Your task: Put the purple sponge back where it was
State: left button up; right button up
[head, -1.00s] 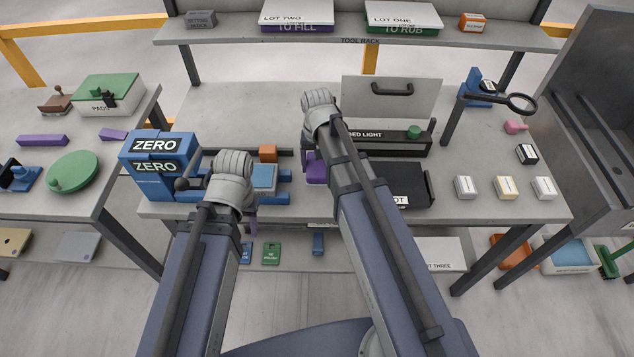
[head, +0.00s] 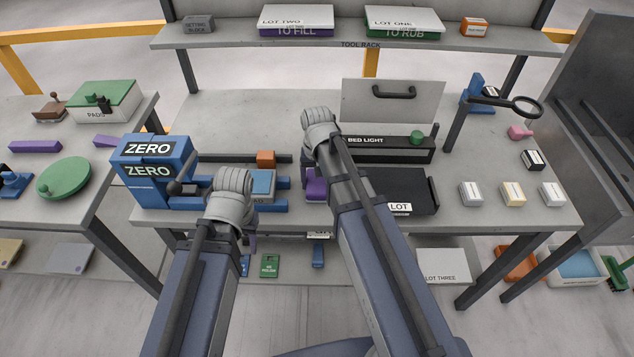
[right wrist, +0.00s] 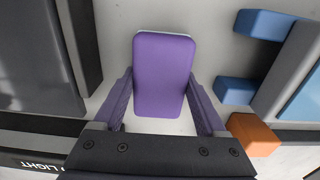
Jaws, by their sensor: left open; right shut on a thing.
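The purple sponge (right wrist: 165,75) is between the two purple fingers of my right gripper (right wrist: 164,100) in the right wrist view, and the gripper is shut on it. In the head view the sponge (head: 315,187) shows just left of my right arm, partly covered by it. It is over the bench, between the blue fixture and the black LOT tray; I cannot tell if it touches the bench. My left gripper (head: 251,240) is low by the bench's front edge, left of the sponge. It is open, mostly hidden behind its own wrist.
The blue fixture (head: 281,203) with an orange block (head: 266,158) stands left of the sponge. The black LOT tray (head: 405,188) and bed light (head: 385,148) are to the right. Blue ZERO boxes (head: 148,172) stand far left. Several small boxes are at the right.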

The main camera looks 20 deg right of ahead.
aim_at(317, 180)
jog(key=o, duration=1.1)
jog(key=shift+f, duration=0.1)
notch_tip(317, 180, up, 12)
jog(key=r+p, duration=0.1)
jog(key=p, duration=1.2)
jog(key=s+a+n, duration=0.2)
jog(key=s+a, duration=0.1)
jog(key=s, duration=0.1)
jog(key=s+a+n, duration=0.2)
jog(key=s+a, duration=0.2)
jog(key=s, duration=0.1)
jog(key=s+a+n+h, duration=0.1)
jog(key=s+a+n, duration=0.2)
jog(key=s, duration=0.2)
jog(key=shift+s+a+f+b, duration=0.25)
jog(key=shift+b, duration=0.05)
